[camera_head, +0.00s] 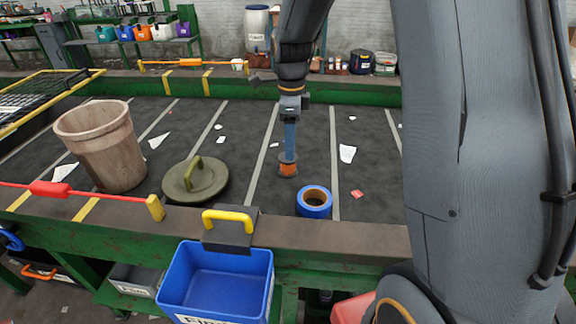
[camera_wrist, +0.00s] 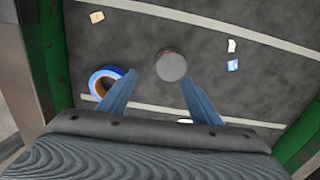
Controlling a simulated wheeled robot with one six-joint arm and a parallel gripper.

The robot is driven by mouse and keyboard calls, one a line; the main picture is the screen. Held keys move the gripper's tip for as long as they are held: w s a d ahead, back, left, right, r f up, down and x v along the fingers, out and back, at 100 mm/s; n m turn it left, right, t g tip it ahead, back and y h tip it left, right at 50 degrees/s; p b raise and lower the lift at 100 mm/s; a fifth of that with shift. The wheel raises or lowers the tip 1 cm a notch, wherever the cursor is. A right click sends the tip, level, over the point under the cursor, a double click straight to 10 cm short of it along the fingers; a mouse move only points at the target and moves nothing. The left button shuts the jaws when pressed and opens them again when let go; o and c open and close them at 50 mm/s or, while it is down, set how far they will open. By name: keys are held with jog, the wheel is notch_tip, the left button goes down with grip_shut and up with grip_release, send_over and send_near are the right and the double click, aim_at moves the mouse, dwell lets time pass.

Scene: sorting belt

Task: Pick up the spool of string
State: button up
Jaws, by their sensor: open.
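The spool of string (camera_head: 288,169) looks like a small orange-brown upright cylinder on the dark belt, below my gripper (camera_head: 290,150) in the head view. In the wrist view the spool (camera_wrist: 171,64) shows as a round grey end, between and slightly beyond the two blue fingertips. My gripper (camera_wrist: 160,78) points down with its fingers apart and nothing held. I cannot tell how far the fingertips reach down beside the spool.
A blue tape roll (camera_head: 314,202) lies close to the spool; the tape roll (camera_wrist: 101,82) is left of the fingers in the wrist view. A round olive lid (camera_head: 196,180) and a brown bucket (camera_head: 103,146) stand to the left. Paper scraps (camera_head: 347,153) lie about. A blue bin (camera_head: 215,280) hangs in front.

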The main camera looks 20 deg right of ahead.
aim_at(288, 165)
jog(key=shift+w+f+m, duration=0.2)
jog(key=shift+w+m, duration=0.55)
jog(key=shift+m, duration=0.25)
jog(key=shift+w+f, duration=0.1)
jog(key=shift+f, duration=0.1)
jog(key=shift+w+d+f+p, duration=0.15)
jog(key=shift+f+p, duration=0.65)
jog(key=shift+f, duration=1.05)
jog(key=shift+w+a+f+p, duration=0.1)
jog(key=shift+f+p, duration=0.65)
jog(key=shift+f, duration=1.1)
jog(key=c, duration=0.9)
jog(key=shift+o, duration=0.2)
jog(key=shift+r, duration=0.1)
jog(key=shift+c, duration=0.2)
